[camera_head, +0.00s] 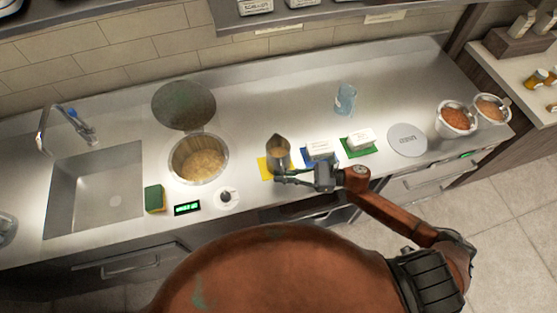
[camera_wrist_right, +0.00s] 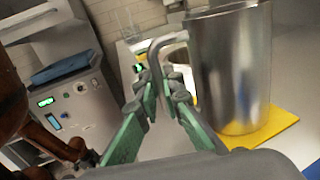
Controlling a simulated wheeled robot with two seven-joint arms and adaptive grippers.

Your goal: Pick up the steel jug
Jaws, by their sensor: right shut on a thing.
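The steel jug (camera_head: 279,157) is upright over the yellow mat (camera_head: 264,170) near the counter's front edge, with something tan inside. In the right wrist view the jug (camera_wrist_right: 230,65) fills the upper right, and its base appears to rest on the yellow mat (camera_wrist_right: 262,132). My right gripper (camera_head: 281,180) is at the jug's front side. In the right wrist view the fingers of my right gripper (camera_wrist_right: 161,80) are closed about the jug's bent handle (camera_wrist_right: 160,46). My left gripper is not in view.
White blocks sit on a blue mat (camera_head: 308,161) and green mat (camera_head: 350,152), right of the jug. Left are an open round well (camera_head: 226,160), a small white dial (camera_head: 226,203), a sponge (camera_head: 154,198) and a sink (camera_head: 98,185). A clear glass (camera_head: 345,98) stands behind. Two tubs stand far right.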

